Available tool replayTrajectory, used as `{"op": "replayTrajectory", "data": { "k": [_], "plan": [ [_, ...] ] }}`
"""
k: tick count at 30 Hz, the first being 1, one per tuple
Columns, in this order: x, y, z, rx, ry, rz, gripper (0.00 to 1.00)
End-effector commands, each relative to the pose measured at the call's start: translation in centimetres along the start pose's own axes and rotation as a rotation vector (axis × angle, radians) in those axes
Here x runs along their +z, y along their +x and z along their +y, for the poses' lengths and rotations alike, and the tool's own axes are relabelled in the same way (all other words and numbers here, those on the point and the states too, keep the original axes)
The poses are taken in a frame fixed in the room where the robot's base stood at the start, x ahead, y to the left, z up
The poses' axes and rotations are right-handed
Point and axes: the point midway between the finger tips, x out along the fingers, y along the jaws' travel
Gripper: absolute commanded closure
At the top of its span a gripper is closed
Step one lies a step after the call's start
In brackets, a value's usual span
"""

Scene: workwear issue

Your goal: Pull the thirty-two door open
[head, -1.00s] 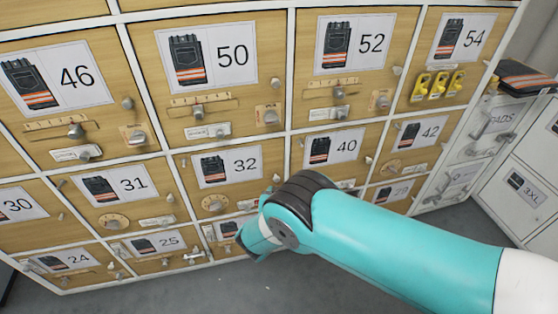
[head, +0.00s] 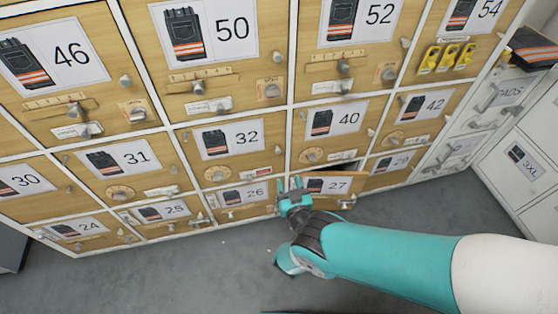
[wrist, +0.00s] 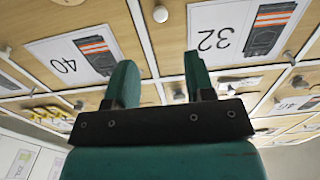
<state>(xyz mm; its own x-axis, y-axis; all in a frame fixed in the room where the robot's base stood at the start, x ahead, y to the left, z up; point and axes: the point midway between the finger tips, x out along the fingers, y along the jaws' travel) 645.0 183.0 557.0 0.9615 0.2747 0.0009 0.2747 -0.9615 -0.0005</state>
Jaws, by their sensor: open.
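My gripper (head: 290,186) is below and in front of this door's lower right corner. In the wrist view my gripper's teal fingers (wrist: 160,62) are spread and empty, with the knob beyond them.
The door marked 27 (head: 330,186), just right of my gripper, seems ajar, with a dark gap above it. Doors 31 (head: 130,155) and 40 (head: 340,119) flank thirty-two. Grey floor (head: 180,275) in front is clear. White cabinets (head: 530,165) stand at right.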

Motion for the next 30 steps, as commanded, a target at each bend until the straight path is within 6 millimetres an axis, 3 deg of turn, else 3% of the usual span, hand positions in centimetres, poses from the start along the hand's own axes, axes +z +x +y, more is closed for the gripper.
{"op": "replayTrajectory", "data": {
  "k": [1,7,19,30],
  "plan": [
    [0.8,0.9,0.0,0.003,0.002,0.001,0.51],
    [0.7,3.5,-0.1,0.001,0.001,0.002,0.51],
    [0.7,6.5,-0.1,0.0,0.002,0.001,0.51],
    [0.1,10.6,-0.1,0.002,0.003,0.001,0.51]
  ]
}}
